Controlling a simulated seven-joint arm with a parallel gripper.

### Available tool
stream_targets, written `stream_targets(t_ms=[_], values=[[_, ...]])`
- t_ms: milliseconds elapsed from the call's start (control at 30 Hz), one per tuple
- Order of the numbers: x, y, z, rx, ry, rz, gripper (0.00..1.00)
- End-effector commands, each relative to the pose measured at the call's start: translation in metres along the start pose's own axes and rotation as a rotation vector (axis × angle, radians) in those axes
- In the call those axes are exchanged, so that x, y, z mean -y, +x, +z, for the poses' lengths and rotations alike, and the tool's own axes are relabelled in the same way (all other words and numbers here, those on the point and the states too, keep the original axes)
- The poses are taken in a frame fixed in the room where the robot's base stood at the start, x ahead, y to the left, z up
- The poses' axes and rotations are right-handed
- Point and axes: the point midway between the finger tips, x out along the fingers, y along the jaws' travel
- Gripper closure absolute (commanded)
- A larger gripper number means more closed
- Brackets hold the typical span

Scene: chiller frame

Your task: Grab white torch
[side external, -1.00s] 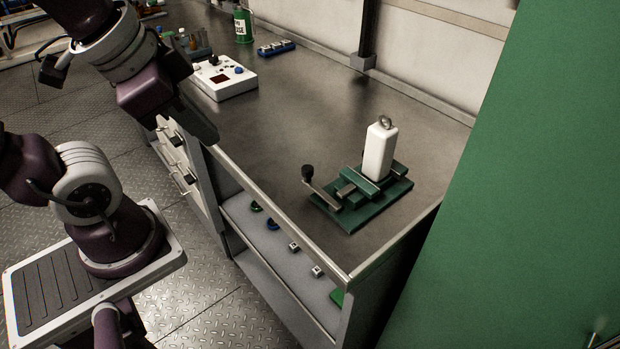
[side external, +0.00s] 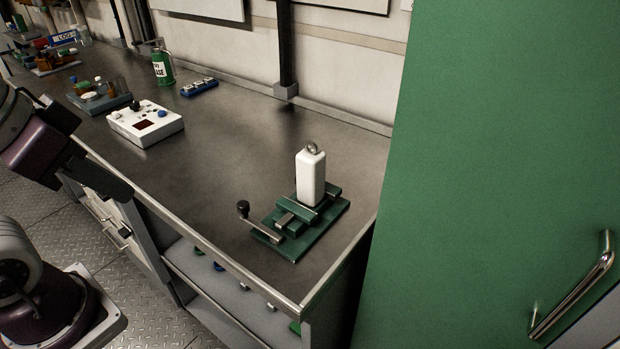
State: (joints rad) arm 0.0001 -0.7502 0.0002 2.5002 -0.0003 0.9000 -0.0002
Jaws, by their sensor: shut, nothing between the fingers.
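The white torch (side external: 311,176) is a white, upright block-shaped body with a metal ring on top. It stands in a green vise (side external: 323,234) on the grey bench, near the bench's right end. The vise has a crank handle with a black knob on its left side. My gripper (side external: 122,190) is the dark end of the arm at the left, by the bench's front edge. It is shut and empty, well apart from the torch. Its fingers are too dark to make out clearly.
A white control box (side external: 146,123) with knobs sits on the bench left of the vise. A green can (side external: 162,69) and a blue item (side external: 199,88) stand behind it. A tall green cabinet (side external: 480,150) bounds the right. The bench middle is clear.

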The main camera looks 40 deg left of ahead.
Motion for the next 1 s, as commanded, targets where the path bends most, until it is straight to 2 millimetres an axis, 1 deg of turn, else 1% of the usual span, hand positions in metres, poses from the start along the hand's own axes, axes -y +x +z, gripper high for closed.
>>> stream_targets(t_ms=[133,267,300,367,400,467,500,767,867,967,1000], values=[[0.000,0.000,0.000,0.000,0.000,0.000,1.00],[0.000,0.000,0.000,0.000,0.000,0.000,0.74],[0.000,0.000,0.000,0.000,0.000,0.000,0.67],[0.000,0.000,0.000,0.000,0.000,0.000,0.55],[0.000,0.000,0.000,0.000,0.000,0.000,0.47],[0.000,0.000,0.000,0.000,0.000,0.000,0.35],[0.000,0.000,0.000,0.000,0.000,0.000,0.33],[0.000,-0.001,0.000,0.000,0.000,0.000,0.33],[0.000,-0.014,-0.009,-0.006,0.001,0.000,0.33],[0.000,-0.045,-0.026,-0.009,0.000,0.000,0.33],[-0.004,-0.043,-0.035,0.030,0.046,0.000,0.33]])
